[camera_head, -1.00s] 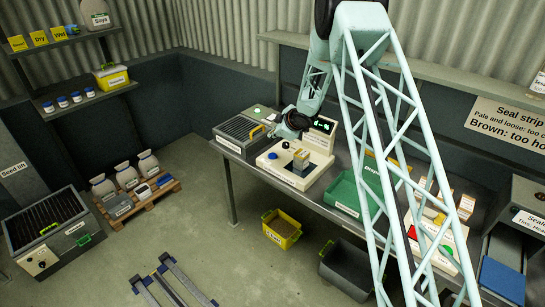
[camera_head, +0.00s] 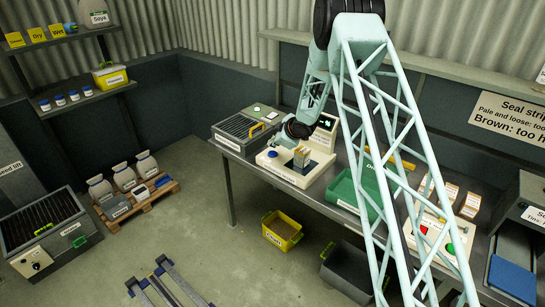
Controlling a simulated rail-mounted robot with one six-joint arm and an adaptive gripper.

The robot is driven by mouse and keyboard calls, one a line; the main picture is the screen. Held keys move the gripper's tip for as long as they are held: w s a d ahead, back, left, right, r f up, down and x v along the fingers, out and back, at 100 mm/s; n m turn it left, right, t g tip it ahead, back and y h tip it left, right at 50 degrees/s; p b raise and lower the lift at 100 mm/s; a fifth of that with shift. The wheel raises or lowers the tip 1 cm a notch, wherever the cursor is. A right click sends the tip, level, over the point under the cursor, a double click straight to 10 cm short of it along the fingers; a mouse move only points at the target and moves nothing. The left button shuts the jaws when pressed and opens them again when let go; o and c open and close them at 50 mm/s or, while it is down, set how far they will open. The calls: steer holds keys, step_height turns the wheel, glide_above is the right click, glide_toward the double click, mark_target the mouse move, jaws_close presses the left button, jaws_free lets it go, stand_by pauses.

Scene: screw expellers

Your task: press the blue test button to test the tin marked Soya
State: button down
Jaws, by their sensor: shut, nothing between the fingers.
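The cream tester (camera_head: 318,171) stands on the bench, with a small green-lit display (camera_head: 325,124) on its upright back panel. The blue test button (camera_head: 273,154) is on the left part of its top. A small tin or block (camera_head: 302,157) with a pale, yellowish side sits on the tester to the right of the button; I cannot read its marking. My gripper (camera_head: 297,131) is just above and behind the tin, up and to the right of the button, and looks apart from both. It is shut and empty; its fingertips are small and hard to make out.
A grey slatted unit (camera_head: 243,128) stands left of the tester, and a green tray (camera_head: 346,191) is to its right. My arm's lattice link crosses the bench's right half. A yellow bin (camera_head: 282,230) is on the floor below.

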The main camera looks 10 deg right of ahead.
mark_target(270, 151)
steer(key=shift+f+b, duration=0.55)
steer(key=shift+f, duration=0.55)
steer(key=shift+f+b, duration=0.6)
steer(key=shift+f, duration=0.35)
stand_by(2.1)
steer(key=shift+r, duration=0.2)
stand_by(0.3)
steer(key=shift+r+p, duration=0.75)
steer(key=shift+r+p, duration=1.95)
steer(key=shift+r, duration=0.55)
